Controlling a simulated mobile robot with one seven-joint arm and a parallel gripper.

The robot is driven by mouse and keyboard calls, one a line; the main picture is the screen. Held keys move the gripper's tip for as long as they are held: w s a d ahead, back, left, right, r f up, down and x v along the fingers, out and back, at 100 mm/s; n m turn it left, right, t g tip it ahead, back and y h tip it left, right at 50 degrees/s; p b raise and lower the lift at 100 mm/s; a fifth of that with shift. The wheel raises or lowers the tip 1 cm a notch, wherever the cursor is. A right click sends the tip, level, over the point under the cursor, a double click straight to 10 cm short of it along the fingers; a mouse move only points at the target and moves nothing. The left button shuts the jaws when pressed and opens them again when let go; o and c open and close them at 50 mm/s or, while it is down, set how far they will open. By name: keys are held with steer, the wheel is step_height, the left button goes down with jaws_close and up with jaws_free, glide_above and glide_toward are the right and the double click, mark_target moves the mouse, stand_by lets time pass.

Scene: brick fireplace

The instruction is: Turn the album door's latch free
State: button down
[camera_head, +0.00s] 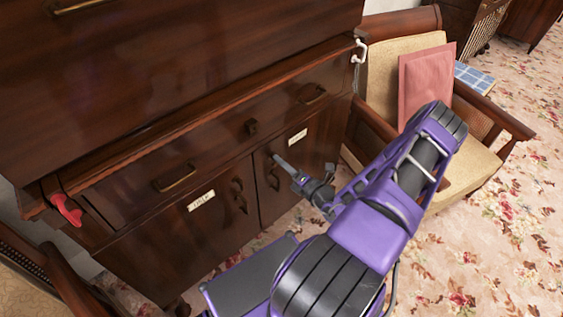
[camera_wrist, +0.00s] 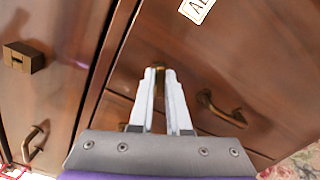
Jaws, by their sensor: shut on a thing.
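The album door (camera_head: 310,165) is the right lower cabinet door, with a white label (camera_head: 297,138) whose text is partly cut off in the wrist view (camera_wrist: 196,8). A small brass latch (camera_wrist: 159,69) sits on this door near its edge. My gripper (camera_wrist: 158,76) has its two pale fingers on either side of the latch, shut on it; the fingertips hide part of it. In the head view my gripper (camera_head: 277,157) touches the door's upper left area and the latch is hidden. A curved brass handle (camera_wrist: 222,109) is on the same door, apart from the fingers.
The left door (camera_head: 205,230) stands beside it with its own label and handle. The drawer (camera_head: 210,145) above has a lock (camera_wrist: 23,57) and handles. An armchair (camera_head: 400,60) with a pink cushion (camera_head: 425,80) stands close at the right. Floral carpet (camera_head: 500,230) is open in front.

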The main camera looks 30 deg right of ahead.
steer(key=m, duration=0.4)
steer(key=shift+f+m, duration=0.1)
steer(key=shift+m, duration=0.3)
stand_by(0.4)
steer(key=c, duration=0.9)
jaws_free()
steer(key=shift+s, duration=0.1)
steer(key=s, duration=0.5)
steer(key=s+d, duration=0.1)
steer(key=s, duration=0.5)
steer(key=s+d, duration=0.1)
steer(key=s, duration=0.5)
steer(key=shift+d, duration=0.2)
